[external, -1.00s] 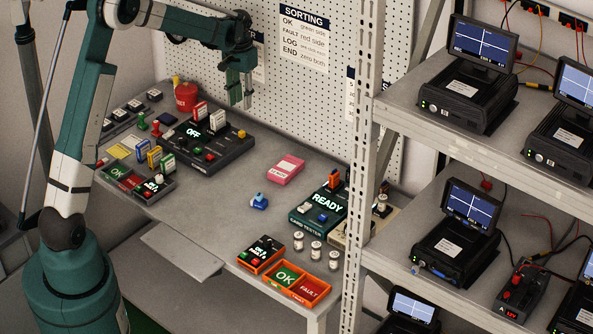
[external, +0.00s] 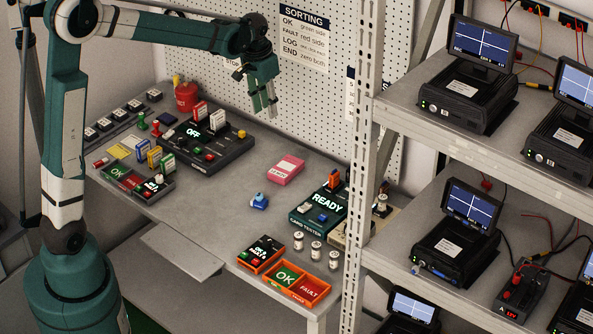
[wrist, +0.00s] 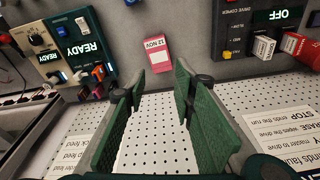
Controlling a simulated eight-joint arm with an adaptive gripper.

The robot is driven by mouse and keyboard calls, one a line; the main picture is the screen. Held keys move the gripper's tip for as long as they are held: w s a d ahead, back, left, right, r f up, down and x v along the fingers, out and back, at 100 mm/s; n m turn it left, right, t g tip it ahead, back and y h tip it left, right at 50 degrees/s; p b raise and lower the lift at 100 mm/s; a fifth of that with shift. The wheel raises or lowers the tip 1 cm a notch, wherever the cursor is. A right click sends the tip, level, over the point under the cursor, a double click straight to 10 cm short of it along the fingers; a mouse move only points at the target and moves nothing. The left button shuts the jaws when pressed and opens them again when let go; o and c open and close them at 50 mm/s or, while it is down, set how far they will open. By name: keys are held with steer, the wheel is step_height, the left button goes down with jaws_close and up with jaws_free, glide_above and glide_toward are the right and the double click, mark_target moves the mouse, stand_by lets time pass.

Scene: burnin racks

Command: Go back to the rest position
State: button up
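My gripper (external: 264,104) is raised above the back of the bench, in front of the white pegboard. In the wrist view my gripper (wrist: 160,85) has its two green fingers apart with nothing between them. The bench (external: 225,205) lies below it, clear of the fingers. A pink block (external: 286,168) lies on the bench; it also shows beyond the fingertips in the wrist view (wrist: 155,55).
A drive copier (external: 205,140) showing OFF stands at the back left of the bench. A tester (external: 322,208) showing READY stands at the right. A metal rack (external: 368,120) with several black units rises at right. An orange OK/FAULT tray (external: 299,281) sits at the front.

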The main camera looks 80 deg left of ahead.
steer(key=s+d+r+m+t+b, duration=0.1)
steer(key=s+d+r+m, duration=0.15)
steer(key=d, duration=1.15)
steer(key=s+d+r+m+t+b, duration=0.1)
steer(key=d+r, duration=0.2)
steer(key=d, duration=1.1)
steer(key=s+d+f+m+t+b, duration=0.1)
steer(key=s+d+f+t, duration=0.1)
steer(key=s+d, duration=0.5)
steer(key=s+d+f+m+t+h+b, duration=0.1)
steer(key=s+d, duration=0.6)
steer(key=d, duration=0.8)
step_height(320, 180, down, 3)
steer(key=shift+d+r+m+t, duration=0.25)
steer(key=shift+m+t, duration=0.15)
steer(key=shift+m, duration=0.25)
